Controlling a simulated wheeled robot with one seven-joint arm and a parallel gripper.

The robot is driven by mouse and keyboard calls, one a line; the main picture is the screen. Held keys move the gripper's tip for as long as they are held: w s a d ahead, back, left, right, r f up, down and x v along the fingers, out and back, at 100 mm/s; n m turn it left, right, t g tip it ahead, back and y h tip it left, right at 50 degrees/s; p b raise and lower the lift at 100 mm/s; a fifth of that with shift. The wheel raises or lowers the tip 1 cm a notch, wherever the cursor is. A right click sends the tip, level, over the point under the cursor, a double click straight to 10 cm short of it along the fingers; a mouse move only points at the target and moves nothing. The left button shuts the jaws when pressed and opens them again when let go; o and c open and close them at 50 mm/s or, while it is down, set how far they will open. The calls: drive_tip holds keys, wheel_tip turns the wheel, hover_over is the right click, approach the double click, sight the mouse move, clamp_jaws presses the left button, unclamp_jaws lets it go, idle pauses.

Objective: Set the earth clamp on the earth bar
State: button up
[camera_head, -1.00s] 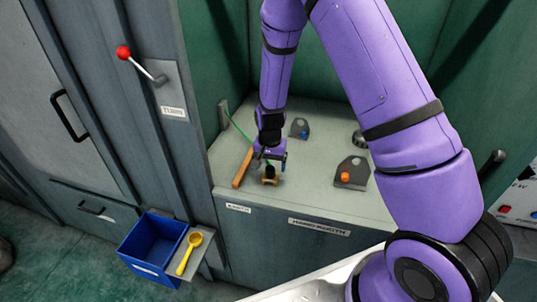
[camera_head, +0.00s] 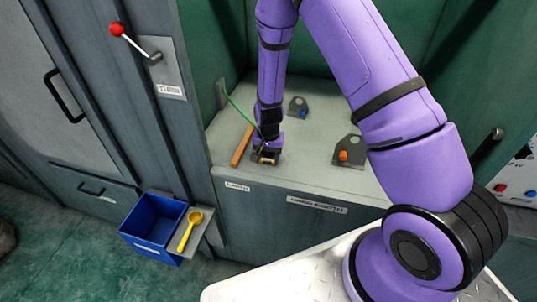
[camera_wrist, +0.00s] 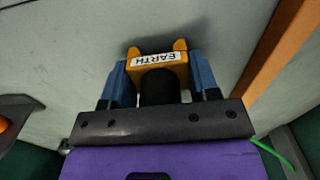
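The earth clamp (camera_wrist: 158,64) is yellow-orange with a white EARTH label, two prongs and a black handle. In the head view the clamp (camera_head: 265,159) is at the bench's front edge, mostly hidden by my gripper (camera_head: 267,149). In the wrist view the blue fingers of my gripper (camera_wrist: 160,84) flank the clamp closely on both sides; whether they press on it is unclear. A brown-orange bar (camera_head: 241,146), likely the earth bar, lies just left of the clamp, apart from it. The bar (camera_wrist: 280,50) also shows at right in the wrist view.
A green cable (camera_head: 242,111) runs from the left wall towards the clamp. A grey bracket with an orange knob (camera_head: 348,151) and one with a blue knob (camera_head: 298,107) stand on the bench (camera_head: 310,178). A blue bin (camera_head: 155,222) and yellow spoon-shaped tool (camera_head: 190,232) are lower left.

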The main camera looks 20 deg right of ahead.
drive_tip(key=c, duration=0.3)
drive_tip(key=shift+r, duration=2.55)
